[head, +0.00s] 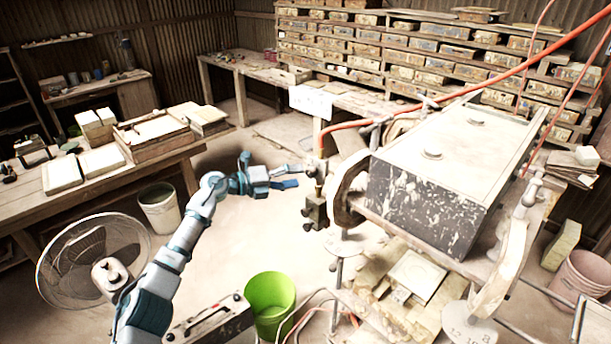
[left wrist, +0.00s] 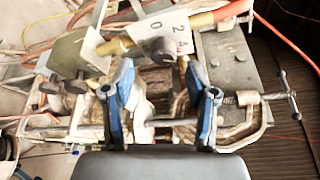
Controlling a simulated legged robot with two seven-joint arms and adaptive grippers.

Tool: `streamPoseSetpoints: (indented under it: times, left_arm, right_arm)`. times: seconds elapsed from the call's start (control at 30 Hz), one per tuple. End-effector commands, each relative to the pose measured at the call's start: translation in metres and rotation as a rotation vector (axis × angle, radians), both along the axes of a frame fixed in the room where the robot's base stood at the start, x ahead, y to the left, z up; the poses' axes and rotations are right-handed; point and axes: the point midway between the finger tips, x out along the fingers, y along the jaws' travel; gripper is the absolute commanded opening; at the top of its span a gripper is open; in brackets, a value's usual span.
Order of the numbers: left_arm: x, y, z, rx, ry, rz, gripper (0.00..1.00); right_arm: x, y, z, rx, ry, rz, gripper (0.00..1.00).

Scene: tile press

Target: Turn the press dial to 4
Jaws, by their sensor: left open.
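The press (head: 425,195) is a large box with a paint-splashed dark side, on a stand right of centre. In the left wrist view, a pale plate (left wrist: 143,35) bears the marks 0, 2 and what looks like 4. A dark round knob (left wrist: 163,53) sits at its lower edge; its pointer setting cannot be read. My left gripper (head: 294,177) reaches in beside the small valve fittings (head: 316,211) left of the press. In the left wrist view its two blue fingers (left wrist: 157,72) are apart, with the knob just beyond the gap between their tips. My right gripper is out of sight.
A red-orange hose (head: 372,121) runs to the fittings. A second plate with a knob (left wrist: 75,84) is left of the marked plate. A green bucket (head: 270,302) and a fan (head: 88,262) stand on the floor below and left of my arm. A clamp (left wrist: 262,98) is at right.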

Motion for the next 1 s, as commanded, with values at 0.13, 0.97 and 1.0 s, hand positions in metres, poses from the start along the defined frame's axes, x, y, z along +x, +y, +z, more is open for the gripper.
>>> streamPoseSetpoints:
  times: [0.13,0.97,1.0]
  left_arm:
    - [-0.012,0.034,0.002,0.003,0.001,0.002,0.57]
    - [-0.010,0.069,-0.057,-0.152,0.119,0.050,0.57]
    - [-0.004,0.071,-0.083,-0.213,0.167,0.080,0.57]
  right_arm:
    - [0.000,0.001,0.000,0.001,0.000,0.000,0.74]
    - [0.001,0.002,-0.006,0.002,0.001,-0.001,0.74]
    - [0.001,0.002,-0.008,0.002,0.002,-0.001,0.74]
